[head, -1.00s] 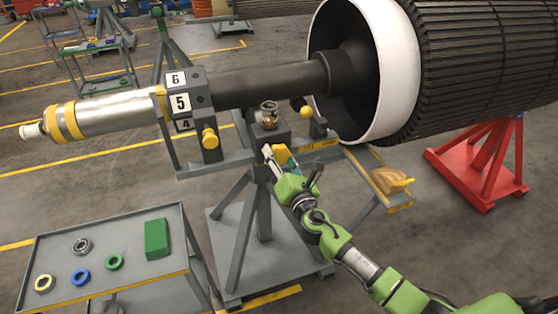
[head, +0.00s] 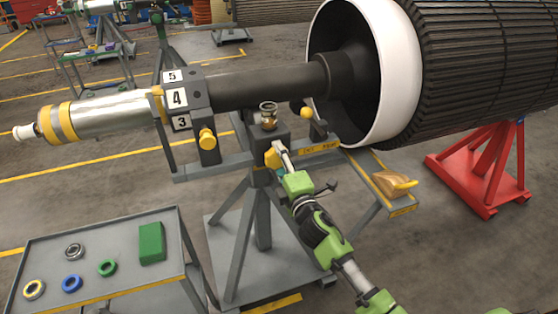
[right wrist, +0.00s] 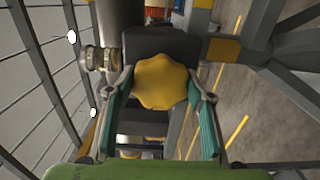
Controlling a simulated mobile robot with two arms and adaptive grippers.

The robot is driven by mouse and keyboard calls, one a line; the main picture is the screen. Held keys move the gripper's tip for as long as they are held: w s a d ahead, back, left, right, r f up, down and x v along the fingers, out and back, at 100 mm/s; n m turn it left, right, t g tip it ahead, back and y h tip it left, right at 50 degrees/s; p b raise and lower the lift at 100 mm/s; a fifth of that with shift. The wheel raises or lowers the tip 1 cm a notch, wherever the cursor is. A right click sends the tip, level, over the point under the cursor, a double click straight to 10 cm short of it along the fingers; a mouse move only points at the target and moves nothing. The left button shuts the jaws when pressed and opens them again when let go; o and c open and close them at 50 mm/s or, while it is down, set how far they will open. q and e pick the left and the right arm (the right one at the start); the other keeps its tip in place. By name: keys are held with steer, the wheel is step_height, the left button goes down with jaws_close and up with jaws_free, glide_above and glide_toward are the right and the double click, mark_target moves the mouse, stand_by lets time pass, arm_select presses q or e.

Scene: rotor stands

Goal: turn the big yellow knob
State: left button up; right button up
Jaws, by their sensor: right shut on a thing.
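The big yellow knob (head: 271,158) sits on the front of the grey block on the rotor stand (head: 241,210). In the right wrist view the lobed knob (right wrist: 159,80) shows between the two teal-padded fingers. My right gripper (head: 279,153) is shut on the knob, its fingers on either side. In the head view the fingers hide part of the knob. The number plates (head: 177,98) on the shaft collar show 5, 4 and 3, with 4 facing front. My left gripper is not in view.
A smaller yellow knob (head: 207,139) is on the stand's left upright, and a yellow ball (head: 306,113) is right of the block. A grey cart (head: 120,294) with rings and a green block stands at front left. The large ribbed rotor (head: 480,60) fills the upper right.

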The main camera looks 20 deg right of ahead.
steer(key=m, duration=0.5)
steer(key=shift+m, duration=0.3)
steer(key=m+p, duration=0.1)
steer(key=m, duration=0.4)
steer(key=shift+f, duration=0.15)
steer(key=shift+m, duration=0.4)
steer(key=o, duration=1.1)
steer(key=s, duration=1.2)
steer(key=shift+d, duration=0.15)
